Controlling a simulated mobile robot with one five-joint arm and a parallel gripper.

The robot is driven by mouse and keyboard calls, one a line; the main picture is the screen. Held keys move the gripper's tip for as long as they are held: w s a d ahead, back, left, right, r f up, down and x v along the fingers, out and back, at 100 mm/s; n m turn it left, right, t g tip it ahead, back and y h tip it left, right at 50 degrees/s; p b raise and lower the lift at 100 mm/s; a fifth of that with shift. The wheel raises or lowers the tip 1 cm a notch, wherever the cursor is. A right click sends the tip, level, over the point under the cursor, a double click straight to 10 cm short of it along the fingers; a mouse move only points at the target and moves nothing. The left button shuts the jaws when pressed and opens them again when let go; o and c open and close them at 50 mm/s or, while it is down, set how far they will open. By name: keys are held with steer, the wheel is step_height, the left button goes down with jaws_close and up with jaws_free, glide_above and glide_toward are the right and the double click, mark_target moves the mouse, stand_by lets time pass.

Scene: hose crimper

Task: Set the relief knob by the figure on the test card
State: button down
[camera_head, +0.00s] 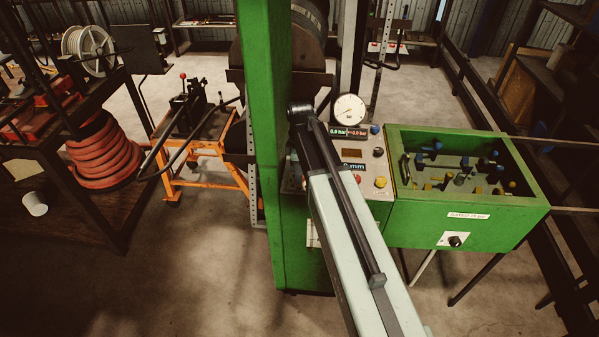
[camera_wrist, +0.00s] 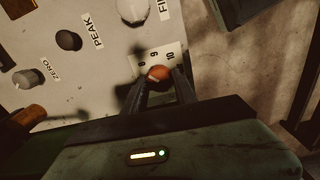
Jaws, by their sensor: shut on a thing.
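In the wrist view, a round orange-red knob (camera_wrist: 158,73) sits on a pale panel (camera_wrist: 105,75). A white number scale (camera_wrist: 165,55) shows beside it, partly covered. My gripper (camera_wrist: 158,80) is shut on this knob, one dark finger on each side. No name label for the knob is visible. In the head view, my arm covers the gripper and part of the panel (camera_head: 377,188). A white label (camera_head: 312,233) on the green front is partly hidden by the arm, and its writing cannot be read. No figure on a test card is legible.
In the wrist view, a dark knob (camera_wrist: 68,40) by "PEAK" and a grey knob (camera_wrist: 27,78) by "ZERO" are close by. In the head view, a round gauge (camera_head: 348,110) stands above the panel. A green bin (camera_head: 470,212) with small parts is to the right.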

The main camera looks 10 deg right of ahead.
stand_by(0.4)
steer(key=c, duration=1)
jaws_free()
step_height(320, 180, up, 8)
steer(key=p, duration=0.8)
steer(key=shift+f, duration=0.1)
